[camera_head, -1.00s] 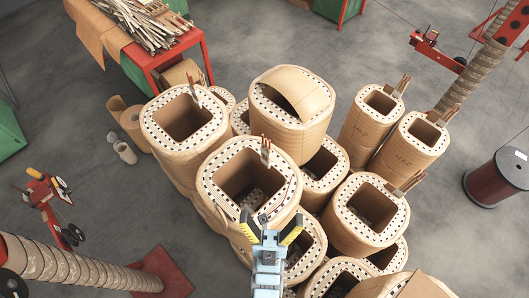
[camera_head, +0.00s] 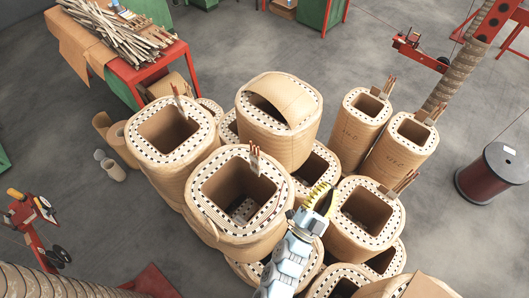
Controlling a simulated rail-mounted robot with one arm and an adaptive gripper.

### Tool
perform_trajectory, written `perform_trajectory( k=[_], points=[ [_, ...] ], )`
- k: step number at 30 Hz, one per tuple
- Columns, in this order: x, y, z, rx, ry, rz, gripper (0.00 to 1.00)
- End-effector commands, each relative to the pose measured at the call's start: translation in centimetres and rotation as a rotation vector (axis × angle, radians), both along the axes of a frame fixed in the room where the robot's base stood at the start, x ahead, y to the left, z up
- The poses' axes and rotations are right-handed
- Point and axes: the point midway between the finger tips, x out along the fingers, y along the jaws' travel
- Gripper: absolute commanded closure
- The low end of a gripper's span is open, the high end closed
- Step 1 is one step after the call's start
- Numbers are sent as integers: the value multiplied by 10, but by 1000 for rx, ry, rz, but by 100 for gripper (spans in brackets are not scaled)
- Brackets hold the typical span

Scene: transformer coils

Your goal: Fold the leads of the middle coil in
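The middle coil (camera_head: 213,228) is a tan, paper-wrapped, rounded-square coil with a dotted top rim and a deep square opening. A short bundle of leads (camera_head: 255,158) stands upright at its back rim. A thin strand (camera_head: 283,190) lies along its right inner edge. My gripper (camera_head: 322,196), grey with yellow-edged fingers, is above and to the right of this coil, over the gap towards the neighbouring coil, apart from the leads. Its fingers are seen nearly edge-on, so their opening is unclear. Nothing is visible in it.
Several similar coils crowd around, including a tall covered one (camera_head: 278,128) behind and one (camera_head: 372,208) to the right with its own leads. A red table (camera_head: 150,68) with wooden strips stands at the back left. A dark red drum (camera_head: 494,174) stands at the right.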

Motion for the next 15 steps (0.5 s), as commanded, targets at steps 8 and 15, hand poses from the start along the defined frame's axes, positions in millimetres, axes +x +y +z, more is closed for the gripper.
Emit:
perform_trajectory(
  k=[8, 15],
  points=[
    [33, -32, -70, 296, 141, 65, 100],
    [59, -35, -114, 537, 217, 170, 100]
  ],
)
